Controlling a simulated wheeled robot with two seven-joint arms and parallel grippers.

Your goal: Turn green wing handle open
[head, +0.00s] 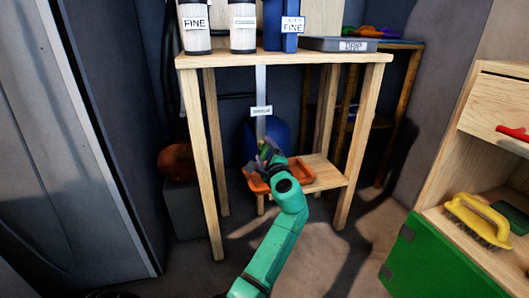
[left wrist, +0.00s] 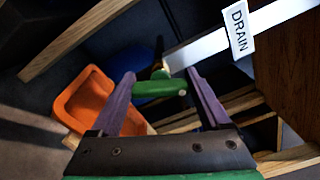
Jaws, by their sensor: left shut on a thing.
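The green wing handle (left wrist: 158,89) sits at the lower end of a white pipe (left wrist: 225,45) with a DRAIN label (left wrist: 239,27). My left gripper (left wrist: 158,86) is shut on the handle, with one purple finger at each of its ends. In the head view my left gripper (head: 265,153) is under the table at the foot of the pipe (head: 261,85), and it mostly hides the handle. The handle lies crosswise to the pipe in the left wrist view. My right gripper is not in view.
An orange tray (head: 303,172) sits on the low shelf (head: 328,176) below. Wooden table legs (head: 212,165) stand on both sides of my arm. A yellow brush (head: 476,220) is at right.

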